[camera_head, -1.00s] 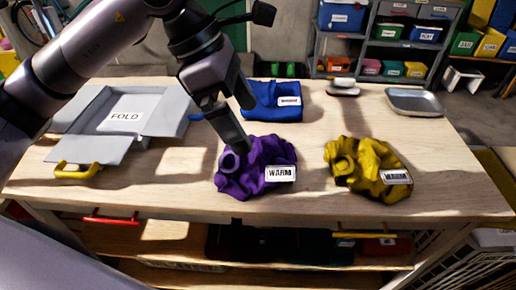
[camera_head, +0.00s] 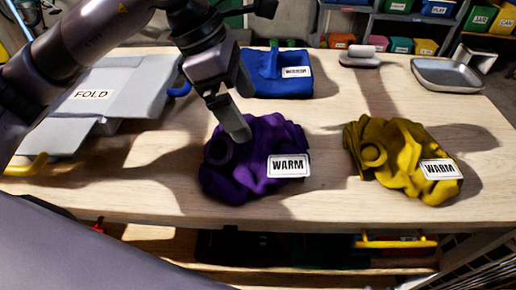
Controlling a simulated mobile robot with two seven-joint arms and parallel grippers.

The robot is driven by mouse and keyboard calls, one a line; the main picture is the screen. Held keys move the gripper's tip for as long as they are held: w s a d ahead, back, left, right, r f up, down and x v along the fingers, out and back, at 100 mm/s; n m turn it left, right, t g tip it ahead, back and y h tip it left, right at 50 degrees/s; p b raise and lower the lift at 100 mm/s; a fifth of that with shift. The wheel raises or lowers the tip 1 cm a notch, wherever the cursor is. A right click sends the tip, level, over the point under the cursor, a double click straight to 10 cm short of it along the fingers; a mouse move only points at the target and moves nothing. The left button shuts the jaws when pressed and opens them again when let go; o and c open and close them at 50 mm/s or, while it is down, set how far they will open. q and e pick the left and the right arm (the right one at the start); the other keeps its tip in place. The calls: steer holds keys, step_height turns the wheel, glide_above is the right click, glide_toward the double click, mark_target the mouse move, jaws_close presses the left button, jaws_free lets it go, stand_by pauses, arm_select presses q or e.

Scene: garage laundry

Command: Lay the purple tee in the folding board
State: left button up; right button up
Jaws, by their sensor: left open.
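The purple tee (camera_head: 255,160) lies crumpled on the workbench, with a white WARM tag on its right side. My left gripper (camera_head: 238,118) is open, with its fingers pointing down at the upper edge of the purple tee. One finger overlaps the cloth in the picture; I cannot tell whether it touches. The grey folding board (camera_head: 130,90), marked FOLD, lies flat at the left of the bench, partly hidden by my left arm. No tee shows on its visible part. My right gripper is not in view.
A crumpled yellow cloth (camera_head: 400,155) tagged WARM lies to the right. A blue cloth (camera_head: 270,84) with a tag lies behind the purple tee. A metal tray (camera_head: 448,75) stands at the back right. Bare bench (camera_head: 325,130) separates the purple and yellow cloths.

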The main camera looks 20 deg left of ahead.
mark_target(258, 130)
arm_select(q)
steer(key=x, duration=0.5)
steer(key=shift+w+f, duration=0.1)
steer(key=c, duration=1.6)
steer(key=shift+c, duration=0.2)
steer(key=shift+r, duration=0.2)
step_height(258, 130, up, 20)
steer(key=p, duration=0.1)
steer(key=shift+p, duration=0.35)
